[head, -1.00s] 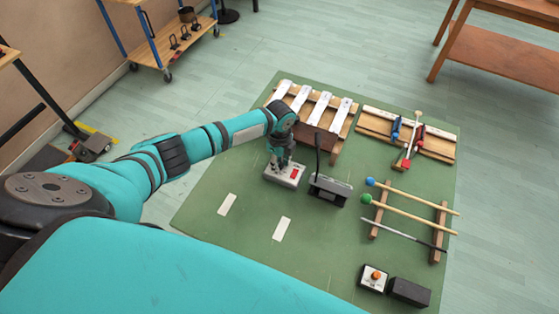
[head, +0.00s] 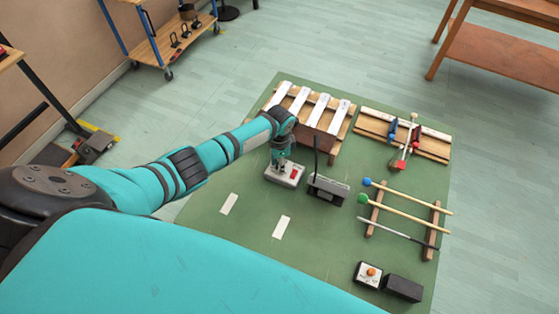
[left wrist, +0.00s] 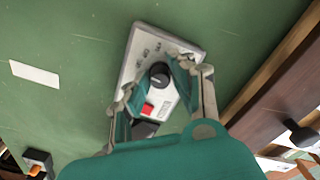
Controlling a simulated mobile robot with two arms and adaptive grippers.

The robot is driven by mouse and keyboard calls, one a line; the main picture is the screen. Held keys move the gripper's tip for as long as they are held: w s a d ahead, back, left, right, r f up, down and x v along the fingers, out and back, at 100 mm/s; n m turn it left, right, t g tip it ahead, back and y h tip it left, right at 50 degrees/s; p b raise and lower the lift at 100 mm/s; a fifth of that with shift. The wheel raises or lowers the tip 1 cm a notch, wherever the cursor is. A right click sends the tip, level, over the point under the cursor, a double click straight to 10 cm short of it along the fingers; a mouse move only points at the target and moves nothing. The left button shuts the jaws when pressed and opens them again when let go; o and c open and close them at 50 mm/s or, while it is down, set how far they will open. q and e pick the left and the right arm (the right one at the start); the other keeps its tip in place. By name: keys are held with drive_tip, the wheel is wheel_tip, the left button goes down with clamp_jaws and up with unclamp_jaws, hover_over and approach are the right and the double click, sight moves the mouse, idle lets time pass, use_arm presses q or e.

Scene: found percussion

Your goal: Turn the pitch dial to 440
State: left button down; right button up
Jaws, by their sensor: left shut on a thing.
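The pitch dial (left wrist: 159,75) is a round black knob on a light grey box (left wrist: 143,48) with small dark markings, too blurred to read, and a red patch (left wrist: 147,109). In the head view the box (head: 292,174) stands on the green mat, in front of the wooden bars. My left gripper (left wrist: 157,83) reaches down over the box from above, its fingers on either side of the knob and shut on it. In the head view my left gripper (head: 280,160) hides the dial. My right gripper is not in view.
A black stand with an upright rod (head: 327,188) is close right of the box. The bar instrument (head: 315,108) is just behind. Mallets on a rack (head: 405,210) and an orange-buttoned box (head: 370,273) lie right. The green mat (head: 240,240) is clear in front, besides white strips.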

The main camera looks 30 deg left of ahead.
use_arm(q)
drive_tip(key=shift+w+r+n, duration=0.1)
drive_tip(key=shift+r+n, duration=0.05)
drive_tip(key=shift+n, duration=0.45)
drive_tip(key=c, duration=1.1)
unclamp_jaws()
wheel_tip(320, 180, up, 12)
